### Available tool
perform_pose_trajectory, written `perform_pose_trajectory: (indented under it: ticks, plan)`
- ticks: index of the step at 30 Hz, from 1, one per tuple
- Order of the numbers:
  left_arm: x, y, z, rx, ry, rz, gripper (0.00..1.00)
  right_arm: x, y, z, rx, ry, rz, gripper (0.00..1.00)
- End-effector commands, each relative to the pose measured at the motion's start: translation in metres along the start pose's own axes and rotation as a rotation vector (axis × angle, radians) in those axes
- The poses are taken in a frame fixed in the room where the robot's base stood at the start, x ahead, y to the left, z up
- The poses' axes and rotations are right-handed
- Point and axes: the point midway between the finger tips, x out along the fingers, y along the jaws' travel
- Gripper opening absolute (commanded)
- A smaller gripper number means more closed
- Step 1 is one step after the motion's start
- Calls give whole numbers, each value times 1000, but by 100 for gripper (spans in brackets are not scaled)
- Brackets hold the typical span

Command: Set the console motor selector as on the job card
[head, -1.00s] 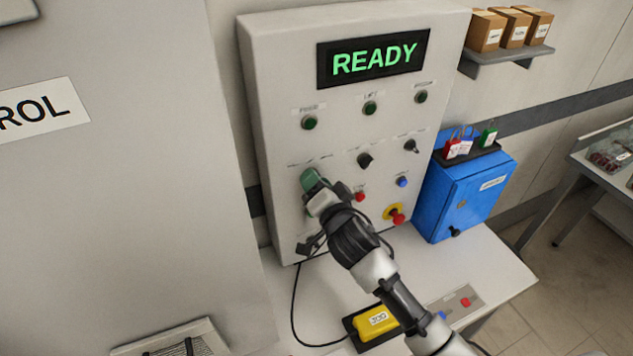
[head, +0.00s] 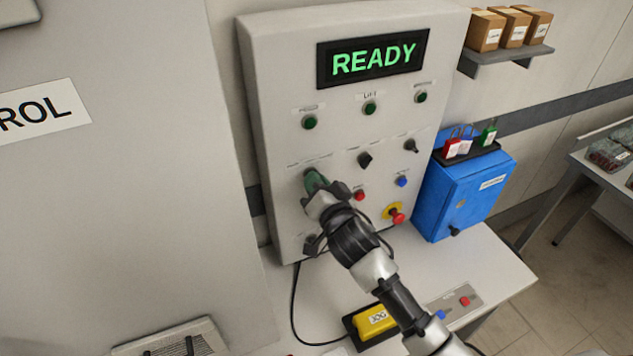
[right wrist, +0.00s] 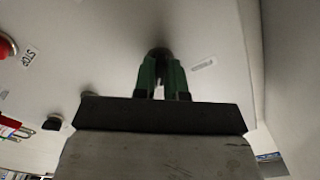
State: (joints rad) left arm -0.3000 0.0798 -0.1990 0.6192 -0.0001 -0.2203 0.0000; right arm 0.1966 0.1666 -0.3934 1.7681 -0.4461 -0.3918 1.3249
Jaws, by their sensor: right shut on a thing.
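The grey console (head: 285,75) stands upright with a lit green READY display (head: 374,59). My right gripper (head: 313,180) is at the left of the console's selector row, its green fingers against the panel. In the right wrist view the two green fingers (right wrist: 161,78) are closed on a dark selector knob (right wrist: 159,54), which they mostly hide. I cannot tell which way this knob points. Two other black selectors, a middle one (head: 365,160) and a right one (head: 411,146), are clear of the gripper. The job card cannot be made out. My left gripper is not in view.
A red button (head: 359,195), a blue button (head: 401,181) and a red emergency stop on yellow (head: 396,215) sit right of my gripper. A blue box (head: 465,195) stands beside the console. A yellow JOG pendant (head: 376,319) lies on the table below my arm.

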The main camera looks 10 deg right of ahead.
Motion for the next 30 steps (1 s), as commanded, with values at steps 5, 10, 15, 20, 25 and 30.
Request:
perform_pose_trajectory:
  ticks: [5, 10, 15, 20, 25, 30]
  plan:
    - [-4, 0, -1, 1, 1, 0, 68, 0, 0, -1, -160, 0, 2, 0]
    - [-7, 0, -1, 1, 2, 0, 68, 0, 0, -1, -321, 0, 1, 0]
    - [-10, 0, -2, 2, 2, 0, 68, 0, 0, -1, -483, -1, 1, 0]
    - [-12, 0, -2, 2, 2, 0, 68, 0, 0, -1, -637, -1, 1, 0]
    - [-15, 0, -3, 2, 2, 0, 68, 0, 1, -1, -799, -1, 1, 0]
    - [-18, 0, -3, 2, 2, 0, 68, 0, 1, -1, -961, -1, 1, 0]
